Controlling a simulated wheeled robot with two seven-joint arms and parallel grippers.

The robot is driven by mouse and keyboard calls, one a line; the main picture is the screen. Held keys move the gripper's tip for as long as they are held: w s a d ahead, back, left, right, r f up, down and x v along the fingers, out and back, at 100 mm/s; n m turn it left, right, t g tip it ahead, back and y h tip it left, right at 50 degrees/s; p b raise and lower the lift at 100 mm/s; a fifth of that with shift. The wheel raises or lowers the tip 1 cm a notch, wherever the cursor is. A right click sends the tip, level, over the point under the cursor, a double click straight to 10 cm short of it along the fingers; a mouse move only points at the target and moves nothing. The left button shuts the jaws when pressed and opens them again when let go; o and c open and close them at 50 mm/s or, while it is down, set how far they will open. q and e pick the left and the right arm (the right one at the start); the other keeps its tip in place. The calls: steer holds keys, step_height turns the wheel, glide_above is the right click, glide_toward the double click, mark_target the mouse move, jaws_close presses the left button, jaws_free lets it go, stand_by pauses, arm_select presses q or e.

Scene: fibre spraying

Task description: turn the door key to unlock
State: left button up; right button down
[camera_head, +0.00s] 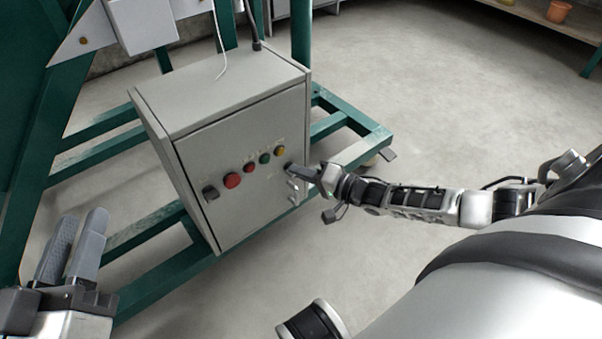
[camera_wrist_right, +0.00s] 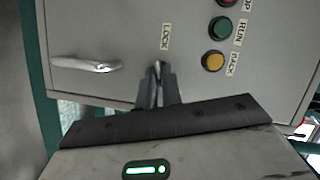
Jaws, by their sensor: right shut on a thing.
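The grey control box (camera_head: 245,215) has a door with a silver handle (camera_wrist_right: 86,65) and a LOCK label (camera_wrist_right: 166,37). My right gripper (camera_head: 292,171) is at the right side of the door front, above the handle. In the right wrist view its fingers (camera_wrist_right: 157,82) are shut on the door key (camera_wrist_right: 157,68), just beside the LOCK label. Only a thin sliver of metal shows between the fingertips; the rest of the key and the keyhole are hidden. My left gripper (camera_head: 82,225) is open and empty at the lower left, away from the box.
Red, green and yellow buttons (camera_head: 265,158) and a black switch (camera_head: 210,192) are on the door, left of my right gripper. A green steel frame (camera_head: 160,225) surrounds the box. The concrete floor (camera_head: 420,110) to the right is clear. A shelf (camera_head: 540,12) stands at the far right.

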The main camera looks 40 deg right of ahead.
stand_by(0.3)
steer(key=c, duration=1.6)
jaws_free()
steer(key=shift+o, duration=0.2)
